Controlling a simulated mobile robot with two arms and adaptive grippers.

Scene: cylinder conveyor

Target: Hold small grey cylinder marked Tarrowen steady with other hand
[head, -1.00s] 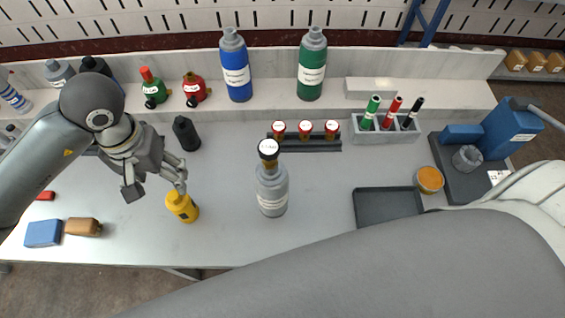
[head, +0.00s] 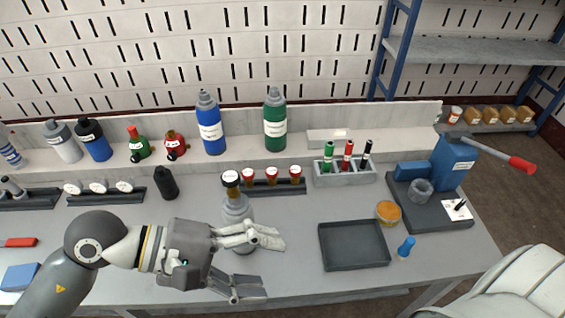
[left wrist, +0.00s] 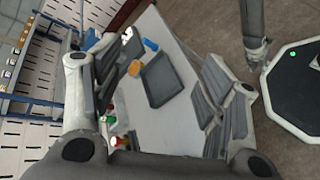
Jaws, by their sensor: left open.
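A grey cylinder (head: 236,211) with a narrow neck and a black cap with a white top stands upright near the middle of the table in the head view. Its label is too small to read. My left gripper (head: 270,268) is open in front of it, its fingers pointing right; the upper finger overlaps the cylinder's lower part. I cannot tell whether they touch. Nothing shows between the fingers, which also appear in the left wrist view (left wrist: 170,78). A narrow grey arm end (left wrist: 255,55) shows there, perhaps my right gripper, too small to read.
A dark tray (head: 355,262) and an orange-topped jar (head: 388,212) lie to the right. A rack (head: 275,188) of red-capped vials stands just behind the cylinder. A black bottle (head: 166,183) stands to the left. Blue (head: 211,125) and green (head: 275,125) cylinders stand on the back ledge.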

